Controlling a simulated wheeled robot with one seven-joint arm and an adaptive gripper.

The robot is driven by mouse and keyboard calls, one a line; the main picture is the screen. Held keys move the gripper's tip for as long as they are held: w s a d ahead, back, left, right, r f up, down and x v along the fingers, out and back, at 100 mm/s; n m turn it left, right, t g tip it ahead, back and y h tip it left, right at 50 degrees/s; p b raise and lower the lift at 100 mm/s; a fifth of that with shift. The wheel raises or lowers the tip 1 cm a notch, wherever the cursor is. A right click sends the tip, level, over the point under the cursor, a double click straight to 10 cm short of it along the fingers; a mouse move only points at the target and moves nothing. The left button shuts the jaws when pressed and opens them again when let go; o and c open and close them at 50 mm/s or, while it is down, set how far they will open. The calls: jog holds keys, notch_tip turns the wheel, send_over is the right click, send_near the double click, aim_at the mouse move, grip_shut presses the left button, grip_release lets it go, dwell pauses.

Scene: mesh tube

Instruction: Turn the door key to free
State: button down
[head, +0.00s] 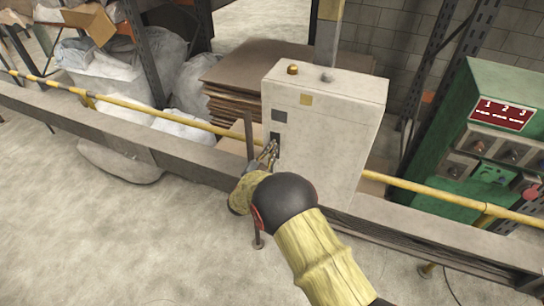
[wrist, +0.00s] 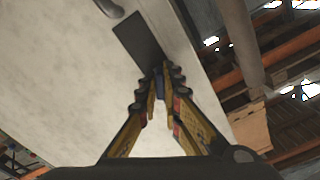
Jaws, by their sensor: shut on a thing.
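A pale beige cabinet (head: 335,135) stands in the middle of the head view, and its front face (wrist: 70,75) fills the left of the wrist view. A dark lock plate (wrist: 137,40) is set in that face near the edge. My gripper (head: 268,152) reaches the lower part of the plate. In the wrist view my gripper (wrist: 160,92) has its fingertips closed around a small dark key (wrist: 159,84) at the plate's lower end. The fingertips hide most of the key, and I cannot tell its angle.
A yellow rail (head: 165,111) and a grey beam (head: 120,133) run on either side of the cabinet. A green control box (head: 490,150) with knobs stands at the right. Stacked brown sheets (head: 240,75) are behind. The floor in front is clear.

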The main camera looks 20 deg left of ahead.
jog(key=m+b, duration=0.2)
jog(key=b, duration=0.1)
jog(key=m+b, duration=0.5)
jog(key=b, duration=0.1)
jog(key=shift+d+f+b, duration=0.1)
jog(key=shift+f+b, duration=0.25)
jog(key=shift+f, duration=0.05)
jog(key=m+b, duration=0.5)
jog(key=b, duration=0.1)
jog(key=shift+r, duration=0.1)
jog(key=c, duration=2.1)
grip_release()
jog(key=shift+o, duration=0.7)
jog(key=shift+r, duration=0.1)
jog(key=shift+s, duration=0.1)
jog(key=s+a, duration=0.1)
jog(key=s, duration=1)
jog(key=shift+s, duration=0.35)
